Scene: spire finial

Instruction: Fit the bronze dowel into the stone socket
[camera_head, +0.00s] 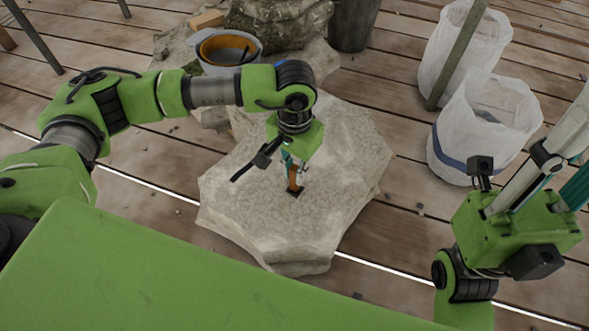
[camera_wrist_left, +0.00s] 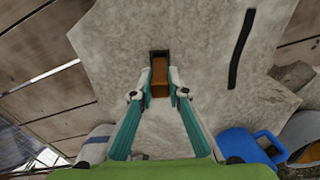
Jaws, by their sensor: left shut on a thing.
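The bronze dowel (camera_head: 294,180) is a short orange-brown bar held by my left gripper (camera_head: 296,172) over the pale stone block (camera_head: 235,205). In the left wrist view the dowel (camera_wrist_left: 160,76) sits between the two teal fingers, pointing toward the stone. The stone socket (camera_head: 292,194) is a small dark square hole at the dowel's lower end. Part of the dark socket (camera_wrist_left: 158,54) still shows beside the dowel's end in the wrist view. I cannot tell whether the tip is inside it. My right gripper (camera_head: 575,172) is at the right edge, its fingertips cut off.
A bucket with an orange inside (camera_head: 225,48) stands behind the stone. Two white sacks (camera_head: 485,120) stand at the right and a dark bin (camera_head: 353,22) at the back. A blue mug-like thing (camera_wrist_left: 245,147) shows in the wrist view. Plank floor (camera_head: 400,235) lies open right of the stone.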

